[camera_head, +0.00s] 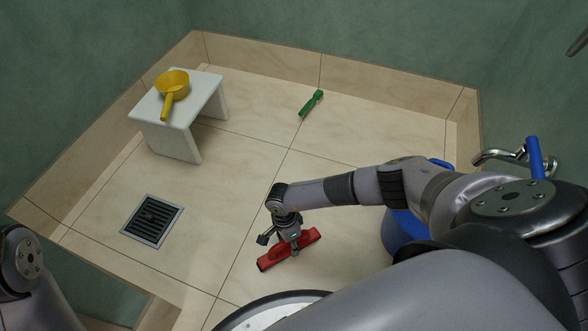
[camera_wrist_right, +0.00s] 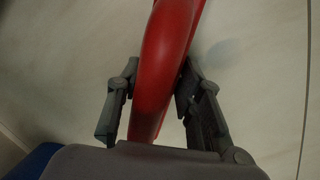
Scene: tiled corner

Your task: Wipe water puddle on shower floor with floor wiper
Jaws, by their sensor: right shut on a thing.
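The red floor wiper (camera_head: 300,244) is low over or on the tiled shower floor (camera_head: 190,275) in the head view; I cannot tell whether its head touches the tiles. My right gripper (camera_head: 291,234) is above it, shut on its red body. The wrist view shows the curved red wiper (camera_wrist_right: 166,55) between the fingers of my right gripper (camera_wrist_right: 155,95). A faint darker patch (camera_wrist_right: 225,50) lies on the floor beside it; I cannot tell whether it is water or shadow. No clear puddle shows in the head view. My left gripper is out of view.
A square drain grate (camera_head: 152,220) is set in the floor at left. A white stool (camera_head: 178,115) carries a yellow scoop (camera_head: 172,88). A green brush-like object (camera_head: 311,103) lies near the back wall. A blue container (camera_head: 405,228) stands right, below a tap (camera_head: 497,155). The middle floor is clear.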

